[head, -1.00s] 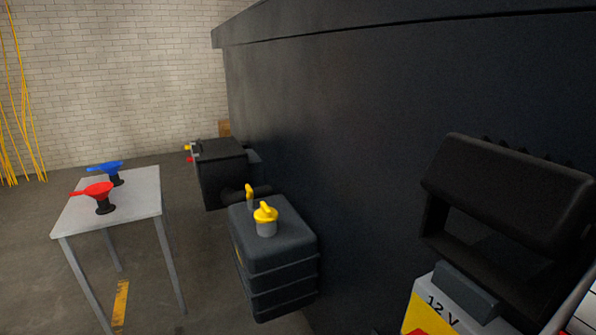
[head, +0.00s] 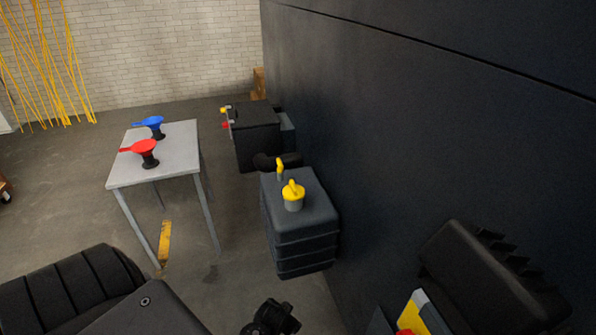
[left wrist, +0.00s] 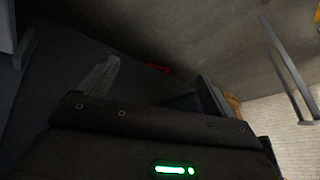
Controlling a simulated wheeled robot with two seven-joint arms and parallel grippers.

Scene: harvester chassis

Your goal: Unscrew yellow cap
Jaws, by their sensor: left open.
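The yellow cap (head: 293,191) with a raised grip sits upright on a short grey neck on top of a dark ribbed tank (head: 300,242). A smaller yellow handle (head: 280,166) stands just behind it. Nothing touches the cap. My left arm comes in at the bottom left of the head view, below and apart from the tank. In the left wrist view my left gripper (left wrist: 155,86) has its two fingers wide apart with nothing held between them. The cap cannot be made out in that view. My right gripper is not in view.
A black box (head: 256,140) is behind the tank. The dark chassis wall (head: 430,140) closes off the right. Open floor lies between table and tank.

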